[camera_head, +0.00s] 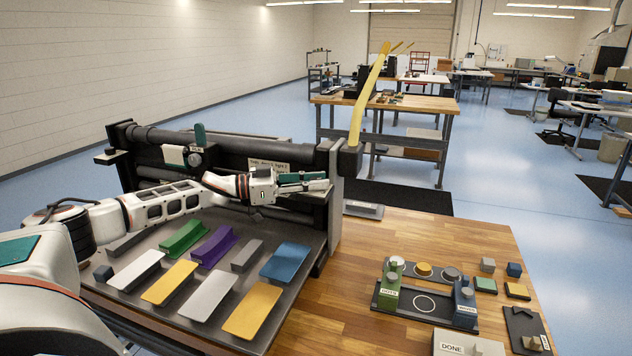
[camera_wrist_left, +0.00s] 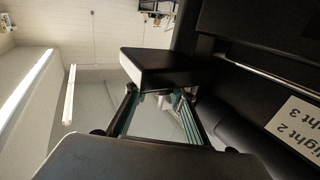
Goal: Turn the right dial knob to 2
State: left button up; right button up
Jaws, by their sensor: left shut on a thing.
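The press (camera_head: 240,150) is a dark frame with rollers behind a grey bed. My left gripper (camera_head: 318,183) is at the right part of its front, below a white label (camera_head: 268,166). It is shut on the right dial knob, which its fingers mostly hide in the head view. In the left wrist view, my left gripper's teal fingers (camera_wrist_left: 160,97) reach a dark block (camera_wrist_left: 165,68); I cannot tell how the knob is turned. The label in the left wrist view (camera_wrist_left: 297,125) is partly cut off and shows a 2 and a 3. My right gripper is not in view.
A yellow lever (camera_head: 366,95) rises at the press's right end. Several coloured blocks, such as a blue one (camera_head: 286,261) and a purple one (camera_head: 213,243), lie on the bed. The wooden table (camera_head: 345,290) holds small badge parts at right; its middle is clear.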

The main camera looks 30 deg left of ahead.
pick_arm(q)
jog(key=shift+m+g+h, duration=0.6)
jog(key=shift+g, duration=0.2)
jog(key=shift+m+g+h, duration=0.3)
jog(key=o, duration=1.1)
jog(key=shift+n, duration=0.4)
